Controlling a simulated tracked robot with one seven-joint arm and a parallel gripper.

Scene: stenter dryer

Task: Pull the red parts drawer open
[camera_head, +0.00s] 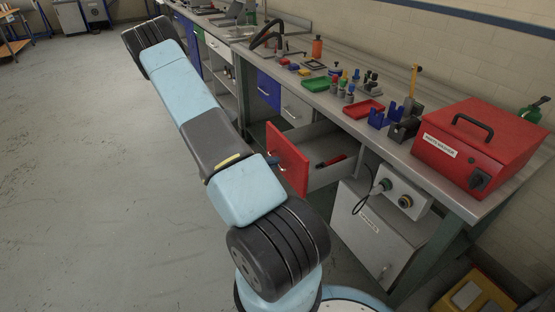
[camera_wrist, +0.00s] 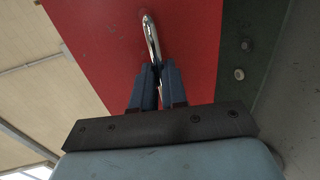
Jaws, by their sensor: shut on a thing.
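The red parts drawer (camera_head: 287,160) stands pulled out from the workbench, its red front well clear of the bench and its grey inside showing. A dark and red item (camera_head: 333,160) lies in it. In the wrist view the red front (camera_wrist: 112,45) fills the upper middle, with a shiny metal handle (camera_wrist: 151,36) on it. My gripper (camera_wrist: 156,80) is shut on the handle, its two dark blue fingers close together around the handle's end. In the head view my gripper (camera_head: 271,160) is at the drawer front, mostly hidden behind my arm.
The workbench top (camera_head: 345,123) holds small trays, bottles and tools, and a red parts washer box (camera_head: 478,145) at the right. A grey cabinet door (camera_head: 372,235) is below, right of the drawer. The floor (camera_head: 100,180) at left is clear.

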